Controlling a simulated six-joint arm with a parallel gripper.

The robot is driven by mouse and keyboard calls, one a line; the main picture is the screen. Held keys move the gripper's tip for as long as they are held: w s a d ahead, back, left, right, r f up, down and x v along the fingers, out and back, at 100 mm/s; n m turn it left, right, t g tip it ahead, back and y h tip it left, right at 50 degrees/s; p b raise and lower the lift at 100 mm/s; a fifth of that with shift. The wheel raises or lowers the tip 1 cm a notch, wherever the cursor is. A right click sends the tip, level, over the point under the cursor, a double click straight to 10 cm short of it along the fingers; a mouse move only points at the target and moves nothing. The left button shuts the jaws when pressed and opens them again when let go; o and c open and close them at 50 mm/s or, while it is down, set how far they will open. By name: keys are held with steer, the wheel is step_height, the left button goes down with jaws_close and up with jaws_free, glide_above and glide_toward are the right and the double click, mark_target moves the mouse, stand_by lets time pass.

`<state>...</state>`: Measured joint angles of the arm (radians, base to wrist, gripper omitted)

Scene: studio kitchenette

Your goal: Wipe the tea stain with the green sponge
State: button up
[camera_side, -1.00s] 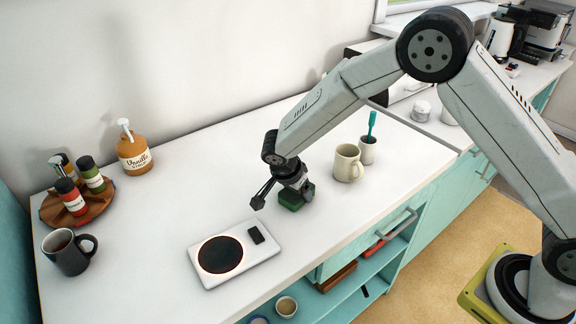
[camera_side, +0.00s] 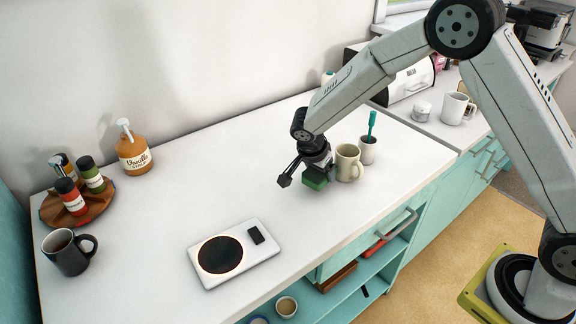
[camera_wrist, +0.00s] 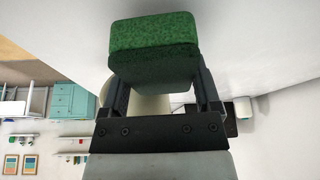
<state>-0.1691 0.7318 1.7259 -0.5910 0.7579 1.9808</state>
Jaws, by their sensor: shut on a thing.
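The green sponge (camera_side: 315,179) is held by my gripper (camera_side: 317,171), in front of and to the left of the beige mug, seemingly just above the white counter. In the wrist view the sponge (camera_wrist: 153,48) sits between the two dark fingers of my gripper (camera_wrist: 156,80), which are shut on it. I cannot make out a tea stain in either view; part of the counter is hidden behind my arm.
The beige mug (camera_side: 347,163) is close beside the sponge, with a cup holding a teal utensil (camera_side: 369,147) behind it. A hot plate (camera_side: 262,270) lies front left. A black mug (camera_side: 68,252), spice tray (camera_side: 94,214) and vanilla bottle (camera_side: 133,152) stand left. The middle counter is clear.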

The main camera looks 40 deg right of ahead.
steer(key=shift+r, duration=2.8)
steer(key=shift+a, duration=0.2)
